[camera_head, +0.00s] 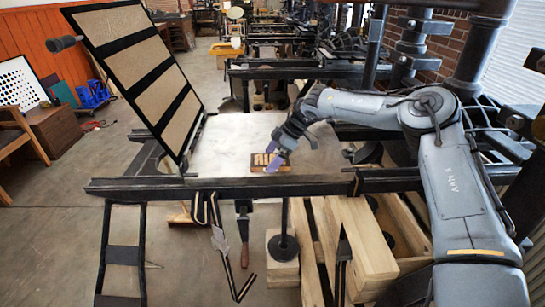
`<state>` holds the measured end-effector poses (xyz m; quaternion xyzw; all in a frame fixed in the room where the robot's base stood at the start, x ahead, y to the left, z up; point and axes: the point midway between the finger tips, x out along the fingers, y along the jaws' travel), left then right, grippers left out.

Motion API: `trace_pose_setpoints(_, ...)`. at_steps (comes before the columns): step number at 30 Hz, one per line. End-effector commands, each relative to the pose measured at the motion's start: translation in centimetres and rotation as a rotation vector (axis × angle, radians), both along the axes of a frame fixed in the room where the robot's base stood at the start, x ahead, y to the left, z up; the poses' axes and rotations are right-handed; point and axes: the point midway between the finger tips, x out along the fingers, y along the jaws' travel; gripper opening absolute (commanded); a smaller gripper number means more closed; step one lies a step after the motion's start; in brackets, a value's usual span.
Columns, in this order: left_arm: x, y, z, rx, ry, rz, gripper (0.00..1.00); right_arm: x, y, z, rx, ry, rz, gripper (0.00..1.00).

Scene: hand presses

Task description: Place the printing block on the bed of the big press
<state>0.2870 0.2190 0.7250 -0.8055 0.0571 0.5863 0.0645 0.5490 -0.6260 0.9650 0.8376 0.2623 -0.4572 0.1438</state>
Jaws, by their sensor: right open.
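The printing block (257,167), a small wooden block with raised pale shapes, lies on the pale flat bed (225,137) of the big press, close to its front rail. My right gripper (290,152) is open, its fingers spread, just above and at the right end of the block. One fingertip overlaps the block in the picture; I cannot tell whether it touches. My left gripper is not in view.
A raised frame with dark bars (139,70) stands tilted on the left of the bed. The dark front rail (225,187) crosses before the bed. Wooden boxes (365,245) stand below on the right. The bed left of the block is clear.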

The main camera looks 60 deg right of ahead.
Motion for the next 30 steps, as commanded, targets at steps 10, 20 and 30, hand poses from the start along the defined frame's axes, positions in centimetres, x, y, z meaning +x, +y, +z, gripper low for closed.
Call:
trace_pose_setpoints(10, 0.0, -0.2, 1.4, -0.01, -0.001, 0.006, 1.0, -1.3, -1.0, 3.3, 0.0, -0.003, -0.001, 1.0)
trace_pose_setpoints(20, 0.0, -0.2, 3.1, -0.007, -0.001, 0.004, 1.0, -4.0, -2.8, 8.2, -0.002, -0.002, -0.002, 1.0)
trace_pose_setpoints(30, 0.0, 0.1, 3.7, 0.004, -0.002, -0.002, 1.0, -5.2, -3.7, 10.3, -0.001, -0.001, 0.0, 1.0)
